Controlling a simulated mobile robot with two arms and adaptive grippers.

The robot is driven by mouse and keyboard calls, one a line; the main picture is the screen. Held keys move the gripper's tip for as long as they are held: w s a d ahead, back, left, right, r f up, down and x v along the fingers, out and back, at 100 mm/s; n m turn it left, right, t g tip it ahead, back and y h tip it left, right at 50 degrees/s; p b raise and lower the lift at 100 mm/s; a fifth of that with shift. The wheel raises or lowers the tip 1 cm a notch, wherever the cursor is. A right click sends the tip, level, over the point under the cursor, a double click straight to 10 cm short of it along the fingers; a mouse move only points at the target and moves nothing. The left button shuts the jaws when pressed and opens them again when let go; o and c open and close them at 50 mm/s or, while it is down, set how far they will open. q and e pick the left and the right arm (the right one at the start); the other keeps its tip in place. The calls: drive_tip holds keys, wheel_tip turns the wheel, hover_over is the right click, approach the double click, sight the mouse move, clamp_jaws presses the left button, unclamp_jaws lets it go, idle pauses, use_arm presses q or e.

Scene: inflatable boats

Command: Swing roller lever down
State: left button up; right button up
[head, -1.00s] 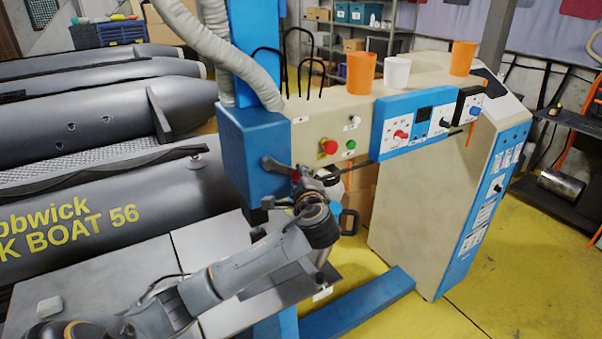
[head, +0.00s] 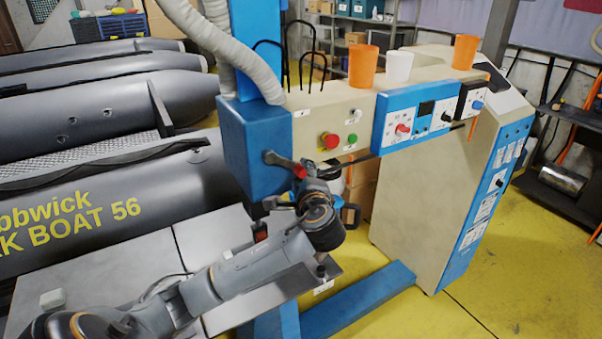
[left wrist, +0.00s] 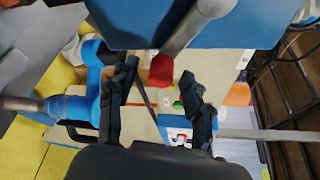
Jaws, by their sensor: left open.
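The roller lever (head: 284,163) is a short grey arm with a red knob on the front of the blue machine head (head: 256,145). It slopes down to the right from its pivot. In the left wrist view the lever's grey shaft (left wrist: 188,32) comes from above, and its red knob (left wrist: 162,70) shows between the fingertips. My left gripper (head: 309,180) is at the knob end of the lever. Its black fingers (left wrist: 160,80) are spread apart in the left wrist view, with no clear contact on the knob. My right gripper is out of view.
A beige panel with a red button (head: 330,140) and green button (head: 352,138) is just right of the lever. Orange cups (head: 362,66) and a white cup (head: 398,66) stand on top. Grey inflatable boats (head: 110,105) fill the left. Yellow floor (head: 450,310) is clear at front right.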

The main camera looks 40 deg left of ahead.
use_arm(q)
drive_tip(key=v, duration=0.9)
drive_tip(key=shift+s+d, duration=0.2)
drive_tip(key=shift+f, duration=0.1)
